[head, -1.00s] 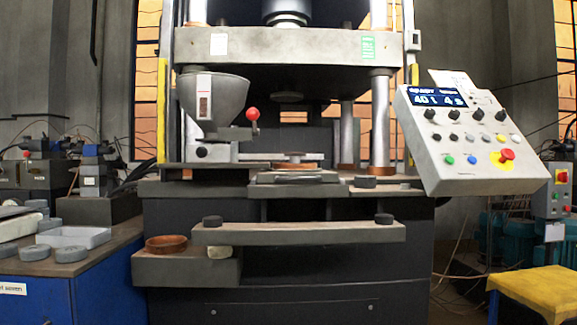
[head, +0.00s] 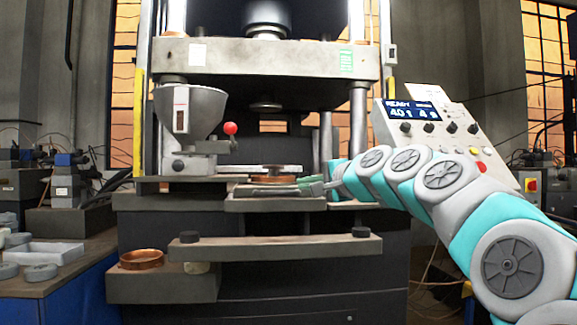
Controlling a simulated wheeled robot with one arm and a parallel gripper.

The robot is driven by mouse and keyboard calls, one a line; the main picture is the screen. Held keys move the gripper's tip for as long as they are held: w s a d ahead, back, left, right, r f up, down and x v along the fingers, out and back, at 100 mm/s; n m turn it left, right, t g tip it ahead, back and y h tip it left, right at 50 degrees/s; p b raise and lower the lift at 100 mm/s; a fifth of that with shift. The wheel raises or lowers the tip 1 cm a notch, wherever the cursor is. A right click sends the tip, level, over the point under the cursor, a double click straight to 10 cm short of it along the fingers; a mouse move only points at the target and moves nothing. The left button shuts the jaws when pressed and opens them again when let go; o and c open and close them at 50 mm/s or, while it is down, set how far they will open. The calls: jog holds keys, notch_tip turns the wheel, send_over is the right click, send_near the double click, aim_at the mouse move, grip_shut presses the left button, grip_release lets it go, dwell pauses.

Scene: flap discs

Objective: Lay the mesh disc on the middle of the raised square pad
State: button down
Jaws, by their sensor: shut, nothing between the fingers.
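My arm reaches in from the right, and my gripper (head: 310,186) is at the front right of the press bed, shut and empty. Its fingertips are small and hard to make out. A low grey plate (head: 275,203) at the middle front of the bed may be the raised square pad. A copper-coloured round piece (head: 270,181) with a pale bar above it sits just behind the plate. I cannot pick out the mesh disc for certain. A shallow copper-coloured round dish or ring (head: 141,260) rests on the lower left ledge.
A front shelf (head: 275,247) carries a dark round knob or disc at each end. A grey hopper with a red ball handle (head: 230,128) stands left on the bed. A control panel (head: 435,125) is at right. A pale tray (head: 45,254) and grey discs lie on the left bench.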

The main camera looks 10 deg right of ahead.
jog(key=w+d+r+m+t, duration=0.2)
jog(key=d+r, duration=0.1)
jog(key=r, duration=0.1)
jog(key=shift+f+p+x, duration=0.15)
jog(key=shift+p+x, duration=0.25)
jog(key=shift+x, duration=1.8)
jog(key=shift+f+p+x, duration=0.15)
jog(key=shift+p+x, duration=0.3)
jog(key=shift+x, duration=1.8)
jog(key=shift+f+p+x, duration=0.15)
jog(key=shift+p+x, duration=0.25)
jog(key=shift+x, duration=1.8)
jog(key=shift+a, duration=0.1)
